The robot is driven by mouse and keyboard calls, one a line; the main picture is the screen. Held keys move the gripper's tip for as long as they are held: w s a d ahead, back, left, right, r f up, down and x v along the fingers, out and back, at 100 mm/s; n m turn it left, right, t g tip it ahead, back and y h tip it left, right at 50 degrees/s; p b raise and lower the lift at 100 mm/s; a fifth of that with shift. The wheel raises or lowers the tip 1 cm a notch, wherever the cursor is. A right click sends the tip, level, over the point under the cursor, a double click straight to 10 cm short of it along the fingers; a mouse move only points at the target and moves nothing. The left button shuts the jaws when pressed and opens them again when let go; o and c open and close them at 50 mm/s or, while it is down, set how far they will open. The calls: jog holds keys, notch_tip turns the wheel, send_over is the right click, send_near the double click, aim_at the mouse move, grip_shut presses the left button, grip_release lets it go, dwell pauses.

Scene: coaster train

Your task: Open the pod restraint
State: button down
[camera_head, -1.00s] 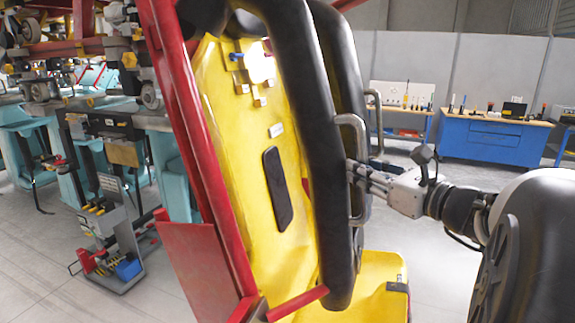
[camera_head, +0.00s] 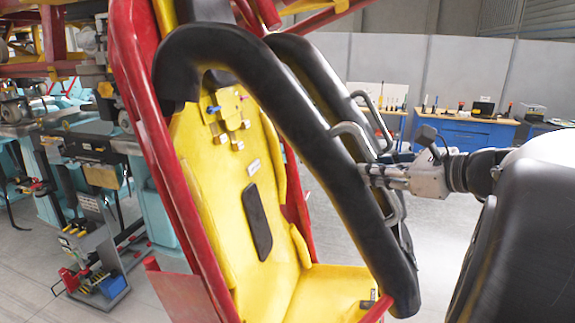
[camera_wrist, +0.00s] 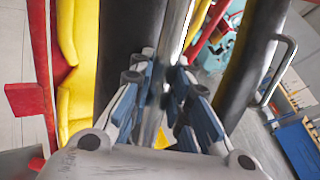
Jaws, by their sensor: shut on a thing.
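The pod restraint (camera_head: 318,138) is a pair of thick black padded bars, tilted out from the yellow seat (camera_head: 227,190), with the lower ends over the seat's front. A metal handle (camera_head: 352,128) is fixed on the near bar, and a second handle (camera_head: 376,118) is on the far bar. My gripper (camera_head: 372,176) is at the near handle, to the right of the bar. In the wrist view my gripper (camera_wrist: 165,85) is shut on the metal handle (camera_wrist: 172,60), which runs between its fingers. The exact finger contact is partly hidden.
A red frame (camera_head: 150,130) surrounds the seat on its left. A red plate (camera_head: 185,295) juts out low at the front. Teal train parts (camera_head: 150,190) stand at left. A blue workbench (camera_head: 465,138) is at the back right. Grey floor lies open behind the seat.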

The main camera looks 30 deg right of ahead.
notch_tip(320, 180, up, 19)
jog(key=s+n+g+h+p, duration=0.1)
jog(key=n+g+h+p, duration=0.1)
jog(key=g+p, duration=0.2)
jog(key=shift+d, duration=0.45)
jog(key=shift+r, duration=0.1)
jog(key=shift+s, duration=0.1)
jog(key=c, duration=1.8)
grip_release()
jog(key=v, duration=1.2)
